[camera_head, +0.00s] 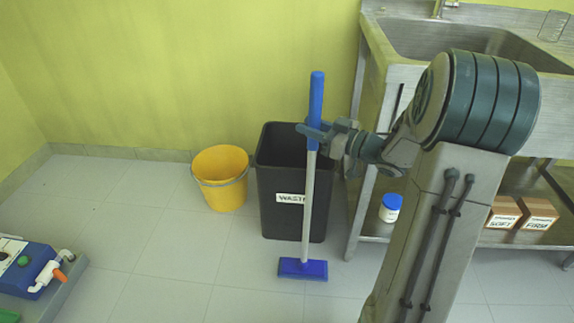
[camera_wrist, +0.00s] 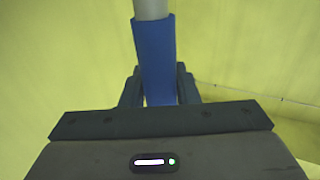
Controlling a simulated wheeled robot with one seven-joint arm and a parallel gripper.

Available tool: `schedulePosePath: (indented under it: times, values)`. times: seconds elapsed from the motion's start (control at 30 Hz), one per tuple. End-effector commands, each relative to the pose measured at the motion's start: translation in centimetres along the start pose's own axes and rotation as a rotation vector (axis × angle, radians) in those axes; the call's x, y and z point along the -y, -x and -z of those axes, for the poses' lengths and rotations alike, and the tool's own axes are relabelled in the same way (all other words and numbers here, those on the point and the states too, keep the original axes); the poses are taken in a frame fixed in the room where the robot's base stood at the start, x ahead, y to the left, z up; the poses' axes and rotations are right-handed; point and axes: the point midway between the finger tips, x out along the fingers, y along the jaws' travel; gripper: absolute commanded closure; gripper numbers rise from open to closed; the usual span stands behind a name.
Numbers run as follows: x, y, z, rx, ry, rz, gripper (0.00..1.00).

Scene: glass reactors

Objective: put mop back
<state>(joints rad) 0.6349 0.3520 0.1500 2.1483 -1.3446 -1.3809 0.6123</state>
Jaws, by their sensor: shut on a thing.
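The mop has a blue grip (camera_head: 316,95), a pale grey pole (camera_head: 308,200) and a flat blue head (camera_head: 303,268). It is nearly upright in front of the black waste bin, its head at or just above the floor; I cannot tell if it touches. My gripper (camera_head: 313,132) is shut on the lower part of the blue grip. In the wrist view, the blue grip (camera_wrist: 154,60) runs between the two dark fingers (camera_wrist: 158,88), with the grey pole above it in the picture. The fingertips are partly hidden by the gripper body.
A yellow bucket (camera_head: 220,180) stands left of the black bin (camera_head: 275,205), which is labelled waste. A steel sink table (camera_head: 375,60) is at right, its lower shelf holding a white jar (camera_head: 390,208) and small boxes (camera_head: 537,212).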

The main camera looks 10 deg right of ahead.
Motion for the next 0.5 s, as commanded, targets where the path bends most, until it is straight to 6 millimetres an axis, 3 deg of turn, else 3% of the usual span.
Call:
schedulePosePath:
  times: [0.2, 0.5]
  values:
    - [2.3, -3.5, -2.8, -0.003, 0.001, 0.005, 0.99]
    - [3.3, -5.0, -4.0, -0.003, 0.002, 0.004, 0.99]
